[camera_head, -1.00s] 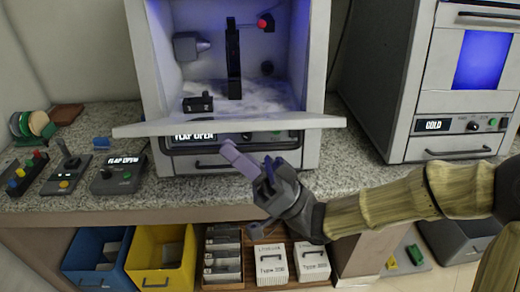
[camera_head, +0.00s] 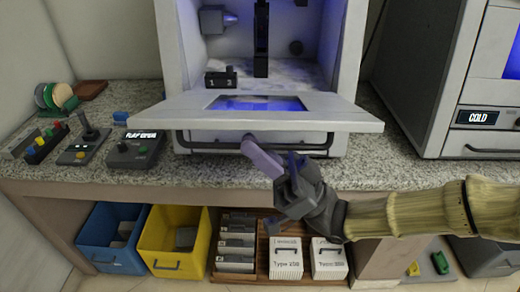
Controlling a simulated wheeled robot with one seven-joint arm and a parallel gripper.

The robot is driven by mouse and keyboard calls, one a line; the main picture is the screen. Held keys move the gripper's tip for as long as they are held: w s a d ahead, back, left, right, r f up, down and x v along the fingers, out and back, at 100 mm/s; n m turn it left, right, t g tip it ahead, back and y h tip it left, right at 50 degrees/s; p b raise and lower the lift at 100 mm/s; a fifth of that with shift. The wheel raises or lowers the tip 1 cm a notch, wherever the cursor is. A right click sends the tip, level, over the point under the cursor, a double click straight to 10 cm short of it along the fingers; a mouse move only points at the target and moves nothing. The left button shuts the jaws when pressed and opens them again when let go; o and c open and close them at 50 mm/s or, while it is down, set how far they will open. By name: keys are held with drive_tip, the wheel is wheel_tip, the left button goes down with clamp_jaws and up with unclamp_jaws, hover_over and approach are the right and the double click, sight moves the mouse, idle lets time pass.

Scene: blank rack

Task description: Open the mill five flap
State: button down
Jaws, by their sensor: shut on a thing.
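The mill's flap (camera_head: 175,112) is a pale grey panel with a window, and it sticks out nearly flat from the front of the open mill cabinet (camera_head: 178,55). A dark bar handle (camera_head: 205,149) runs just below its front edge. My gripper (camera_head: 283,172) is in front of the mill, below the flap, shut on a greyish-purple bar (camera_head: 262,158). The bar slants up to the left, and its far tip overlaps the handle in the view; I cannot tell whether they touch. A small control box (camera_head: 124,156) left of the mill reads "FLAP OPEN".
A joystick box (camera_head: 84,150) and a button box (camera_head: 38,148) stand on the counter at left. Another machine (camera_head: 440,80) reading "COLD" stands at right. Blue (camera_head: 105,255) and yellow (camera_head: 165,262) bins and white Type boxes (camera_head: 286,262) sit below the counter.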

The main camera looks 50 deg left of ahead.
drive_tip(key=c, duration=1.5)
unclamp_jaws()
drive_tip(key=v, duration=1.7)
drive_tip(key=shift+f, duration=0.2)
drive_tip(key=shift+w, duration=0.1)
